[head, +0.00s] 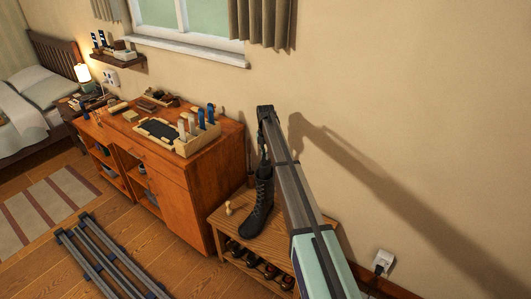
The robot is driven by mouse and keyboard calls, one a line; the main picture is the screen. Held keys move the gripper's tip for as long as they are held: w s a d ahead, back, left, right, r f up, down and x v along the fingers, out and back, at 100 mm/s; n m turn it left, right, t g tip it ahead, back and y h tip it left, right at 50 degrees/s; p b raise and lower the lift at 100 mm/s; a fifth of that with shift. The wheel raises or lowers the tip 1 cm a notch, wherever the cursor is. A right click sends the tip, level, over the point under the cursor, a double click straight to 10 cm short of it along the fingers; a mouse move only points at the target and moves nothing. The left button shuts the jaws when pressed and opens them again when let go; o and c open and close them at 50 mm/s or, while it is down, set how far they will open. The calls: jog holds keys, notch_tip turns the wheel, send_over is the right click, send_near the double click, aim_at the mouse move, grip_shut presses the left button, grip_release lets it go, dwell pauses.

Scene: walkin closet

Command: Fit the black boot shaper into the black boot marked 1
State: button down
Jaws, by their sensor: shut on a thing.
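A tall black lace-up boot (260,205) stands upright on a slatted wooden bench (240,222) in the head view, right of the cabinet. A number on it is too small to read. My gripper (263,150) hangs down from the end of my arm, right above the boot's opening. It is shut on a dark piece, the black boot shaper (264,169), at the boot's top. The shaper is small and dark here, and I cannot tell how far it is inside the shaft. My arm passes just right of the boot and hides part of the bench.
A small pale wooden object (228,208) stands on the bench left of the boot. Shoes (252,261) sit on the lower rack. The wooden cabinet (190,190) bears a tray with upright blue and white pieces. A dark rail frame (105,258) lies over the floor.

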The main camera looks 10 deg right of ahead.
aim_at(266, 162)
jog(key=shift+f+b, duration=0.95)
jog(key=shift+f, duration=1.8)
jog(key=c, duration=0.5)
grip_release()
jog(key=shift+c, duration=0.2)
jog(key=shift+r+p, duration=2.3)
jog(key=shift+r, duration=4.65)
jog(key=shift+s, duration=0.1)
